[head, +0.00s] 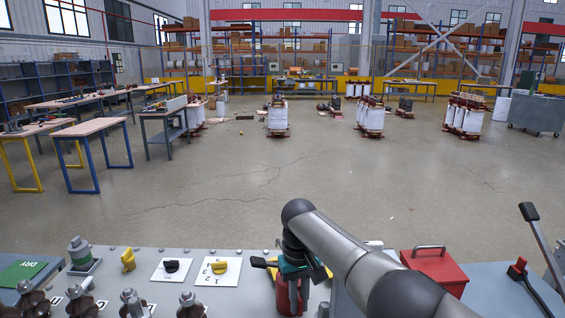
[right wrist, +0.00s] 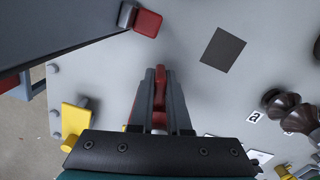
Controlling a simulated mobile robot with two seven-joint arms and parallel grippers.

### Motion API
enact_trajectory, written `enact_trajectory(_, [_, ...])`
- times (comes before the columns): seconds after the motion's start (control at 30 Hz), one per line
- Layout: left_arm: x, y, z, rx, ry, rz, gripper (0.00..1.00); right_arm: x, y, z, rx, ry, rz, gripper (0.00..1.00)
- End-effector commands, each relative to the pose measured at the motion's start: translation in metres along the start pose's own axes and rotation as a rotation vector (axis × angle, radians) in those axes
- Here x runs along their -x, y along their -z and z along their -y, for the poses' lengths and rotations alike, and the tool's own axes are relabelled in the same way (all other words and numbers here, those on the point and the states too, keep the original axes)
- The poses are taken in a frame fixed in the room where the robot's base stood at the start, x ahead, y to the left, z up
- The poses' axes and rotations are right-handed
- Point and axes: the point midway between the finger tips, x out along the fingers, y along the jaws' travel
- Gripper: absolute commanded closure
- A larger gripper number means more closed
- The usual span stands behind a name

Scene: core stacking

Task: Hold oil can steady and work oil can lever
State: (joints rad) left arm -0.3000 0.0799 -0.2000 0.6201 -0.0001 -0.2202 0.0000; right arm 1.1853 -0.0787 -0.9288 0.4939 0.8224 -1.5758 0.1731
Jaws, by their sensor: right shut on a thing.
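The red oil can (head: 289,297) stands at the lower middle of the head view, on the grey bench top, partly hidden by my right gripper. My right gripper (head: 297,268) is over the top of the can, at the end of the arm coming in from the lower right. In the right wrist view my right gripper's fingers (right wrist: 160,100) are close together with a narrow red part (right wrist: 161,76) between them. I cannot tell whether that red part is the lever or the body of the can. My left gripper is in neither view.
A red box (head: 436,268) with a metal handle is right of the can. Levers with black (head: 529,212) and red (head: 517,270) grips stand further right. Left are a panel with a yellow knob (head: 219,267), a black knob (head: 171,266) and brown insulators (head: 187,304). The floor ahead is open.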

Motion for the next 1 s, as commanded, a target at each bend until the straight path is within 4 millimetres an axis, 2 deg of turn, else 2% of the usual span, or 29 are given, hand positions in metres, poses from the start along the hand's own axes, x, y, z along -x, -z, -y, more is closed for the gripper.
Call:
enact_trajectory(0.07, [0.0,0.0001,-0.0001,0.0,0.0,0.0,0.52,0.0008,0.0005,0.0001,0.0,0.0,-0.002,1.0])
enact_trajectory(0.5, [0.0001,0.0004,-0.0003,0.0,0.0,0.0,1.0,0.0009,0.0006,0.0002,0.0,0.0,-0.002,1.0])
enact_trajectory(1.0, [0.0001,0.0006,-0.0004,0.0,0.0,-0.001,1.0,0.0009,0.0006,0.0002,0.001,0.0,-0.002,1.0])
